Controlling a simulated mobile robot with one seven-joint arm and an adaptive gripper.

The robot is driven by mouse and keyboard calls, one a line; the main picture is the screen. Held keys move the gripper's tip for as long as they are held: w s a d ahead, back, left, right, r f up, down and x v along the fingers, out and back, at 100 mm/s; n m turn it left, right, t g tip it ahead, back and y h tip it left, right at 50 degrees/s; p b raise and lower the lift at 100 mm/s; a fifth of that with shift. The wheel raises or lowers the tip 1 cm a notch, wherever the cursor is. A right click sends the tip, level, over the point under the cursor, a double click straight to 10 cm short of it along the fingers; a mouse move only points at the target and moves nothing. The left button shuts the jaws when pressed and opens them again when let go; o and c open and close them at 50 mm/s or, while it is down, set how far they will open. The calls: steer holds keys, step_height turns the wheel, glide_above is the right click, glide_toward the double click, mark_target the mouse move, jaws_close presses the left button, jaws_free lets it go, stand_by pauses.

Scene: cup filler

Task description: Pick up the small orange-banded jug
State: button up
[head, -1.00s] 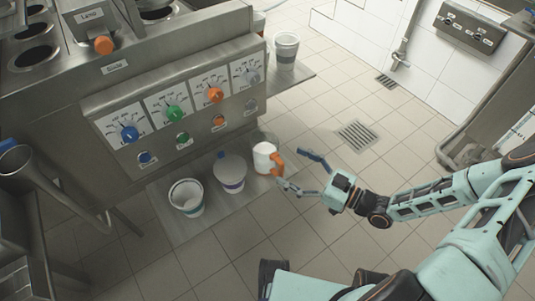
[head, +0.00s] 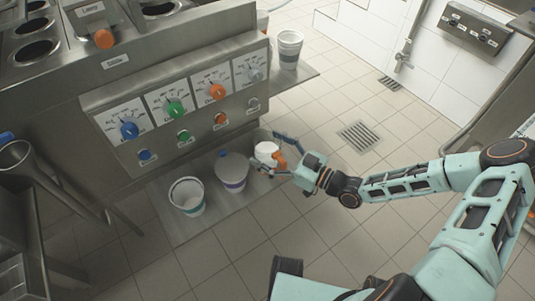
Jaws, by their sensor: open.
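The small jug (head: 264,153) is white with an orange handle (head: 280,160) on its right side. It stands upright on the steel shelf below the knob panel, at the right end of a row of containers. An orange band cannot be made out clearly. My gripper (head: 268,149) is open, with one finger on the far side of the jug and the other on the near side. The handle lies between the fingers, towards the palm. I cannot tell whether either finger touches the jug.
A lidded container (head: 232,168) with a blue band stands close left of the jug, and an open white cup (head: 187,194) stands further left. The knob panel (head: 185,105) overhangs behind. Another cup (head: 289,48) stands on the far shelf. The tiled floor (head: 330,205) in front is clear.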

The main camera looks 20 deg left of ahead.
steer(key=c, duration=1.4)
steer(key=shift+c, duration=1.1)
steer(key=shift+r, duration=0.1)
